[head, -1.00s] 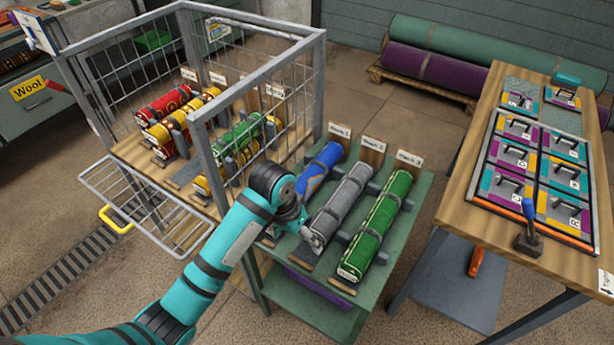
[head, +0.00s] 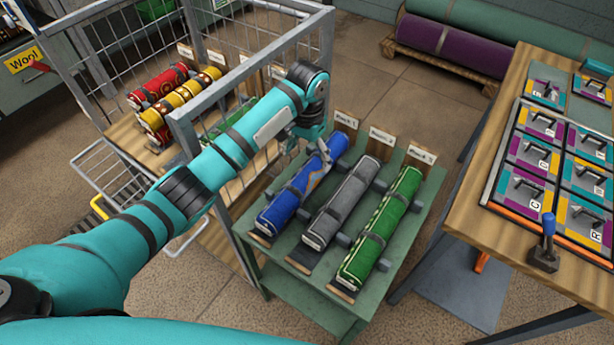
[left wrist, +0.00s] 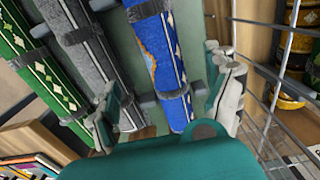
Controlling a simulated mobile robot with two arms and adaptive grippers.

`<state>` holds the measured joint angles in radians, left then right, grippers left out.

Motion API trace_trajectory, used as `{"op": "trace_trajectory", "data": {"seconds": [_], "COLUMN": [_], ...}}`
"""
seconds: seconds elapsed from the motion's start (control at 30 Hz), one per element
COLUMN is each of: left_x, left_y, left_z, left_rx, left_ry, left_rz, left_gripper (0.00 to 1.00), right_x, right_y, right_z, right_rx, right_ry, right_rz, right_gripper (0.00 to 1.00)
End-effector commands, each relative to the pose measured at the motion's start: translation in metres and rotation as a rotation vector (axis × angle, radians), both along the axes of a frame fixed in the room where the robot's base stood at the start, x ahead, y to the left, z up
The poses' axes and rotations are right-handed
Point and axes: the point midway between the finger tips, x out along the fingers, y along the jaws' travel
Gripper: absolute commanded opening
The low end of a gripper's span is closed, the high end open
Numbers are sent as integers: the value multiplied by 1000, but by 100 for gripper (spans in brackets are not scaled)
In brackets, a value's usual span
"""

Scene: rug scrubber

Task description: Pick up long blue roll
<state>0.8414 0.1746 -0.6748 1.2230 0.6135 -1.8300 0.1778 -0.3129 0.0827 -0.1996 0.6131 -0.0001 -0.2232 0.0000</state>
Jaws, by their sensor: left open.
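The long blue roll (head: 289,198), with an orange and white pattern on part of it, lies in the leftmost place of a green table (head: 408,262). Dark straps cross it. My left gripper (head: 306,143) is above the far end of the blue roll, open and empty. In the left wrist view the blue roll (left wrist: 160,50) runs between the two spread fingers of my left gripper (left wrist: 168,98). I cannot tell how high the fingers are above it. My right gripper is not in view.
A grey roll (head: 340,207) and a green roll (head: 380,228) lie beside the blue one, with small upright signs behind. A wire cage cart (head: 190,120) with red and yellow rolls stands left. A wooden table (head: 480,180) with patterned panels stands right.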

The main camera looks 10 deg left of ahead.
Motion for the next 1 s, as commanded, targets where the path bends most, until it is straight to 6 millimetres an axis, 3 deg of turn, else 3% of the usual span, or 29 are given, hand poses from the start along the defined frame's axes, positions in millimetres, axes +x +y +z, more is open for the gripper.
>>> {"op": "trace_trajectory", "data": {"seconds": [0.13,0.4,0.7,1.0], "left_x": [0,0,1,1], "left_y": [1,1,3,3], "left_z": [-29,-49,-91,-97], "left_rx": [2,1,1,1], "left_ry": [2,1,1,-1], "left_rz": [2,0,1,0], "left_gripper": [87,87,87,87], "right_x": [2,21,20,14], "right_y": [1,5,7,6], "right_z": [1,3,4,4], "right_rx": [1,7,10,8], "right_ry": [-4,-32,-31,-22], "right_rz": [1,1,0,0], "right_gripper": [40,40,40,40]}}
